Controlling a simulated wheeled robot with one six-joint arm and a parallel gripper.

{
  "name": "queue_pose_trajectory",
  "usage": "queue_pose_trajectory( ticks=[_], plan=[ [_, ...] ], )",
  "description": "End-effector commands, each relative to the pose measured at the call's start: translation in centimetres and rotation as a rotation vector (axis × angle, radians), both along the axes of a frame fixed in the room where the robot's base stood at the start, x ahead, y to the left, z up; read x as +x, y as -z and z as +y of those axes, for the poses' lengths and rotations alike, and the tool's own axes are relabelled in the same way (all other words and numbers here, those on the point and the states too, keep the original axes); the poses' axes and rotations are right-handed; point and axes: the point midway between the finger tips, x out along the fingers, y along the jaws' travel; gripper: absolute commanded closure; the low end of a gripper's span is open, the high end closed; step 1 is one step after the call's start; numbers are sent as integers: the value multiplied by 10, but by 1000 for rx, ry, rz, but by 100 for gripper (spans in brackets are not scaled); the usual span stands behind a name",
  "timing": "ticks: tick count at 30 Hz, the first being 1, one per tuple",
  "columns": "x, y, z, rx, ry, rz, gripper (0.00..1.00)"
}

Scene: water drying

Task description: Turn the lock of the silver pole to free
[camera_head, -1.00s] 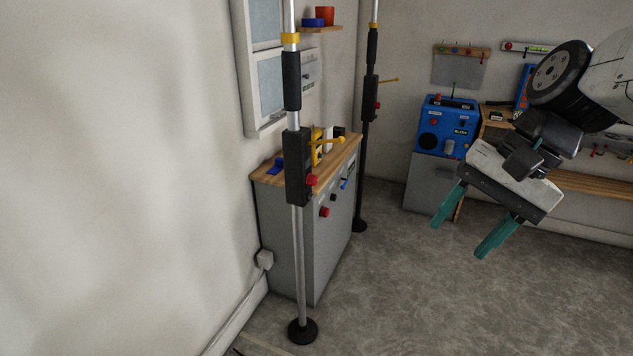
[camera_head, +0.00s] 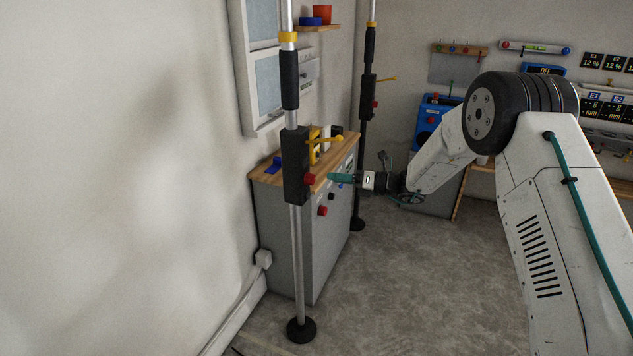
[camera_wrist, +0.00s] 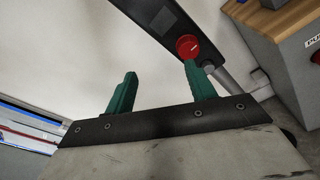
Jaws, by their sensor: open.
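The silver pole (camera_head: 298,250) stands upright at the left on a round black foot, with a black lock housing (camera_head: 295,165) partway up. My gripper (camera_head: 332,178) has teal fingers pointing left toward the knob. In the wrist view my gripper (camera_wrist: 155,80) is open with nothing between its fingers. I cannot tell whether the right finger touches the knob.
A grey cabinet (camera_head: 285,235) with a wooden top stands behind the pole. A second, black pole (camera_head: 363,150) with a yellow lever stands farther back. The wall is close on the left. The floor right of the pole is clear.

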Motion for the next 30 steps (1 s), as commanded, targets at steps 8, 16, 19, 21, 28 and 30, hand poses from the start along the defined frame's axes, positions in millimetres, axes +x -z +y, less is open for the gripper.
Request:
queue_pose_trajectory(
  ticks=[8, 16, 19, 21, 28, 30],
  plan=[
    [28, 43, 3, 103, 90, 133, 45],
    [41, 44, 39, 105, 91, 133, 45],
    [46, 44, 53, 105, 91, 133, 45],
    [50, 43, 61, 104, 92, 134, 45],
    [54, 43, 72, 104, 92, 134, 45],
    [54, 43, 73, 104, 92, 134, 45]
  ],
)
